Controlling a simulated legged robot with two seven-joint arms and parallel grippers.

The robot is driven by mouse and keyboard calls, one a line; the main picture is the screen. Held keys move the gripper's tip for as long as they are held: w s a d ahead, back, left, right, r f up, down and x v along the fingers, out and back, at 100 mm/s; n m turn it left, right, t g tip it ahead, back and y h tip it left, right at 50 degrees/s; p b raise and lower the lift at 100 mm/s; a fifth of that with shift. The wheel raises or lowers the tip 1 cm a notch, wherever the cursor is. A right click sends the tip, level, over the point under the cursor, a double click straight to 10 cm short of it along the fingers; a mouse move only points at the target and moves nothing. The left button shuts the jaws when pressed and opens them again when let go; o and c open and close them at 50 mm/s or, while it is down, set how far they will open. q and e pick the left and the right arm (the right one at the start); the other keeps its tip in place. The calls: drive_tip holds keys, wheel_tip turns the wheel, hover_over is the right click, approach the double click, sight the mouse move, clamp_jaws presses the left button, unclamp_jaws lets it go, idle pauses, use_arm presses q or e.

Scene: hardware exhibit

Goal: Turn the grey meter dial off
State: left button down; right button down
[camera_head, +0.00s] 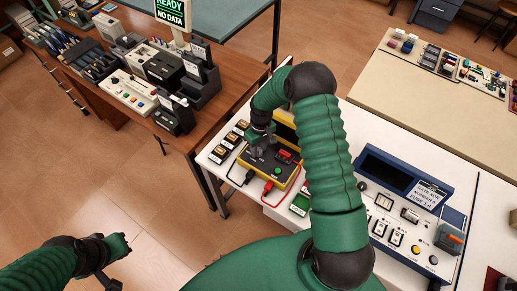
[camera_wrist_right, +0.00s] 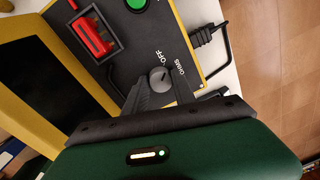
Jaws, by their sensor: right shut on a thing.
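The meter (camera_head: 283,178) is a yellow box with a dark panel on the white table. In the right wrist view its round grey dial (camera_wrist_right: 159,76) sits by the printed words OFF and OHMS. I cannot tell for sure which word the dial points at. My right gripper (camera_head: 261,138) is over the panel; in the wrist view its dark fingers (camera_wrist_right: 161,88) stand on both sides of the dial, shut on it. The lower part of the dial is hidden by the fingers. My left gripper (camera_head: 122,244) hangs over the floor at lower left, far from the meter.
The panel also bears a red switch (camera_wrist_right: 92,37) in a black frame and a green button (camera_wrist_right: 137,3). Black and red leads plug in at its edge. A blue power unit (camera_head: 408,215) stands to the right. A brown table (camera_head: 135,28) with devices is at left.

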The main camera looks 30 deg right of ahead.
sight(260, 148)
drive_tip(key=shift+w+r+n, duration=0.1)
drive_tip(key=shift+w+n, duration=0.1)
drive_tip(key=shift+n, duration=0.3)
drive_tip(key=c, duration=1)
unclamp_jaws()
drive_tip(key=shift+c, duration=0.2)
drive_tip(key=shift+s, duration=0.1)
wheel_tip(260, 148, up, 16)
drive_tip(key=d+b, duration=0.1)
drive_tip(key=b, duration=0.1)
drive_tip(key=shift+w+r, duration=0.2)
drive_tip(key=shift+r, duration=0.05)
